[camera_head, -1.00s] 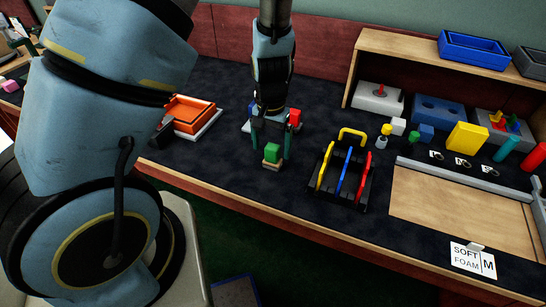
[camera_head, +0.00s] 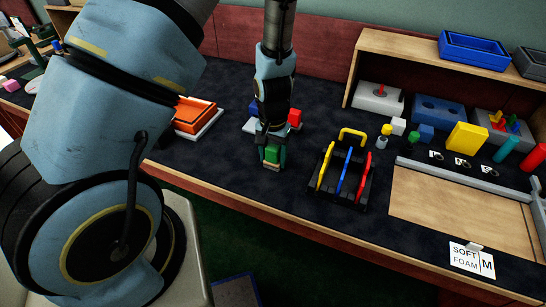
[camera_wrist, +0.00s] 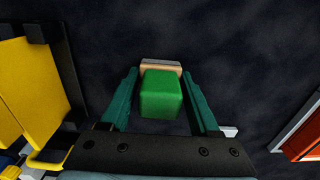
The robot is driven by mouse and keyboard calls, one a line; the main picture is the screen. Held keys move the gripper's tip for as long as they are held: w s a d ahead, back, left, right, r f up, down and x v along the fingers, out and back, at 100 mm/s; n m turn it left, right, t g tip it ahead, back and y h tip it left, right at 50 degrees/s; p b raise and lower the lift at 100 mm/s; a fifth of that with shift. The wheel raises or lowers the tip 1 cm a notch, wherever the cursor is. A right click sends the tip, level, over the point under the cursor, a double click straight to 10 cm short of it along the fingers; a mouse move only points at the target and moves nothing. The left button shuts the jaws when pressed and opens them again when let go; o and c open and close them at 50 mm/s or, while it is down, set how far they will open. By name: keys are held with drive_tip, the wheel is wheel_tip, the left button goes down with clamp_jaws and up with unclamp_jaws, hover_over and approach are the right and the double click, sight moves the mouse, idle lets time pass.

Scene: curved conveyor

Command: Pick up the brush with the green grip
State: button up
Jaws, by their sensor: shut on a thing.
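The brush with the green grip (camera_head: 271,156) stands on the dark table, left of the tool rack. In the wrist view its green block-shaped grip (camera_wrist: 161,94) is between the two teal fingers, with a pale wooden edge (camera_wrist: 161,65) showing beyond it. My gripper (camera_head: 271,160) is shut on the green grip, one finger at each side. In the wrist view my gripper (camera_wrist: 162,90) points down at the table. The brush's underside is hidden, and I cannot tell whether it is clear of the table.
A black rack (camera_head: 345,192) with yellow, blue and red upright pieces stands close on the right. An orange tray (camera_head: 193,115) lies to the left. A red block (camera_head: 295,117) is behind my gripper. Dark table in front is clear.

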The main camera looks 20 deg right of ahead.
sight(273, 146)
drive_tip(key=c, duration=0.8)
wheel_tip(273, 146, up, 10)
drive_tip(key=o, duration=0.9)
drive_tip(key=c, duration=0.7)
drive_tip(key=shift+w, duration=0.1)
